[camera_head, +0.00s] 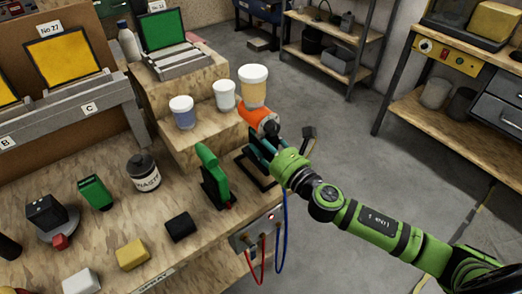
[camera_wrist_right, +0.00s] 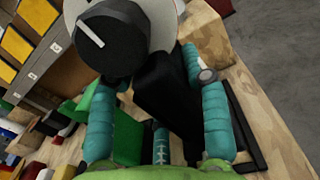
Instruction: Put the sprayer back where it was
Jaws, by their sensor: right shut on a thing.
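The sprayer has an orange body (camera_head: 257,117) with a tan cup and white lid (camera_head: 253,86) on top. It is at the right edge of the bench, roughly upright. My right gripper (camera_head: 263,148) is shut on its handle. In the right wrist view the black handle (camera_wrist_right: 165,88) is between the teal fingers, with a round dark knob (camera_wrist_right: 108,40) above it. A dark frame (camera_head: 252,172) stands on the bench below the gripper; it also shows in the wrist view (camera_wrist_right: 246,130). I cannot tell whether the sprayer touches it. My left gripper is not in view.
A green upright tool (camera_head: 211,172) stands just left of the frame. Several cups, including a blue-grey one (camera_head: 183,113), stand on the wooden step (camera_head: 200,143) behind. Red and blue cables hang at the bench edge.

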